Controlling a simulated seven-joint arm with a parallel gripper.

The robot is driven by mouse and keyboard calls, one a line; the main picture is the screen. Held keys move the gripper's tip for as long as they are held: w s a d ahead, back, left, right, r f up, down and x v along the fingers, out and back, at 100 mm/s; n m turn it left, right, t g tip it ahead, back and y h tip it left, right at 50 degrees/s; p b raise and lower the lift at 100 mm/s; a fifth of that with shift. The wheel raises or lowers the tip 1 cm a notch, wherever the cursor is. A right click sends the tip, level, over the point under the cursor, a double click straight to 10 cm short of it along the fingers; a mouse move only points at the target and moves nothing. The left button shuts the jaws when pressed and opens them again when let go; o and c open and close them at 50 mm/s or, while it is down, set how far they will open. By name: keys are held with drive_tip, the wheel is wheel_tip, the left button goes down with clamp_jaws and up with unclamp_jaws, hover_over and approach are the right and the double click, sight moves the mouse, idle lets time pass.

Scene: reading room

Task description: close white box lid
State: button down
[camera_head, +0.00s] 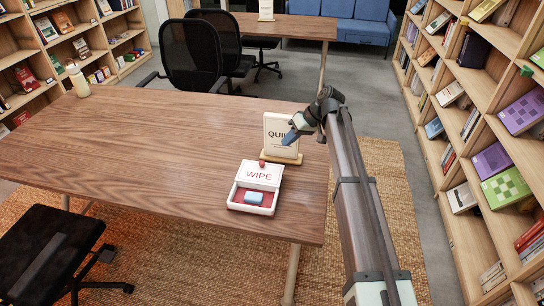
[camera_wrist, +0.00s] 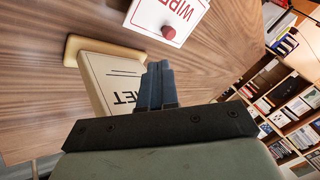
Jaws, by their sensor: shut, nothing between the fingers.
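The white box (camera_head: 233,197) sits on the wooden table near its right edge. Its white lid (camera_head: 259,179), marked WIPE in red, is open, at the back of the box, and has a red knob (camera_head: 262,164) at its far edge. The front shows a red inside with a blue block (camera_head: 253,197) in it. My gripper (camera_head: 288,139) is shut and empty, above and behind the box, beside the QUIET sign. In the wrist view, my fingers (camera_wrist: 157,70) are together; the lid (camera_wrist: 160,14) and knob (camera_wrist: 168,32) show beyond them, partly cut off by the frame.
The upright QUIET sign (camera_head: 279,127) on its wooden base stands just behind the box, close to my gripper; it also shows in the wrist view (camera_wrist: 100,82). A bottle (camera_head: 77,80) stands at the table's far left. The table (camera_head: 120,140) left of the box is clear.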

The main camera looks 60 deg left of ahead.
drive_tip(key=n, duration=0.1)
approach(272, 165)
drive_tip(key=s+a+f, duration=0.3)
drive_tip(key=s, duration=0.1)
drive_tip(key=shift+s+a+f, duration=0.25)
drive_tip(key=shift+a+f, duration=0.15)
idle(0.4)
